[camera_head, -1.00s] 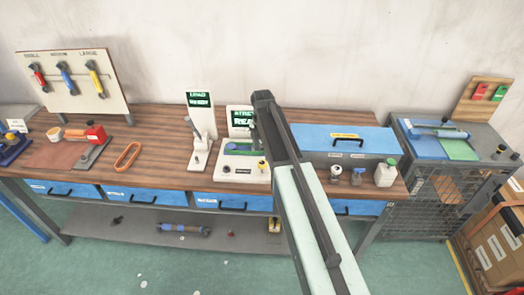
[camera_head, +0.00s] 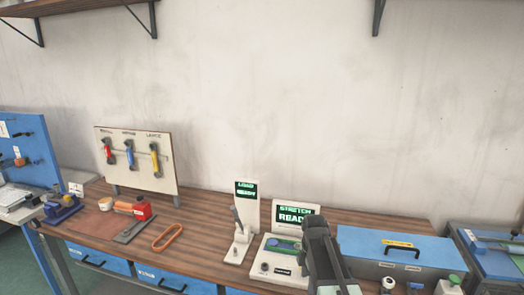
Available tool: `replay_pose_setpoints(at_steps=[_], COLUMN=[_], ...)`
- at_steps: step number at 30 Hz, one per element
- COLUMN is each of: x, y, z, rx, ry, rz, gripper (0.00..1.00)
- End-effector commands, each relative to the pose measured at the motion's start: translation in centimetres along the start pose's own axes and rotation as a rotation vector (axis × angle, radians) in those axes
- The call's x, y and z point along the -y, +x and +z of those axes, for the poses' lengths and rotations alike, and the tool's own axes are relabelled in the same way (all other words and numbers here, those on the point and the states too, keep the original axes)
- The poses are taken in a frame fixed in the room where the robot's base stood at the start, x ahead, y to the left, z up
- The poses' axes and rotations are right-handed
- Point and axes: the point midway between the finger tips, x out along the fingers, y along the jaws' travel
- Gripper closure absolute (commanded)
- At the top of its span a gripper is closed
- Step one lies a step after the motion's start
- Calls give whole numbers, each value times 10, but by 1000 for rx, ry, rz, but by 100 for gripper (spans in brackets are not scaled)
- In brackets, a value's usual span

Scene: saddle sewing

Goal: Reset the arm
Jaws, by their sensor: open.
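My arm (camera_head: 322,262) rises from the bottom edge, right of centre, in the head view. Its dark upper end stands in front of the right part of the stretch device. I cannot make out any gripper fingers; my gripper is hidden or out of the picture. No object shows held by the arm.
The wooden bench (camera_head: 205,238) carries a load device (camera_head: 241,240), a stretch device (camera_head: 290,222), both screens reading READY, an orange loop (camera_head: 168,238) and a blue case (camera_head: 390,255). A tool board (camera_head: 135,160) stands behind at left. Wall shelves (camera_head: 70,6) are above.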

Motion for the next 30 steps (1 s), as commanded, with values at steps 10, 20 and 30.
replay_pose_setpoints(at_steps=[10,20,30], x=[121,125,125], y=[22,21,21], z=[-17,-18,-18], rx=[0,0,0], ry=[1135,1700,1705], rz=[1,1,1], gripper=[39,39,39])
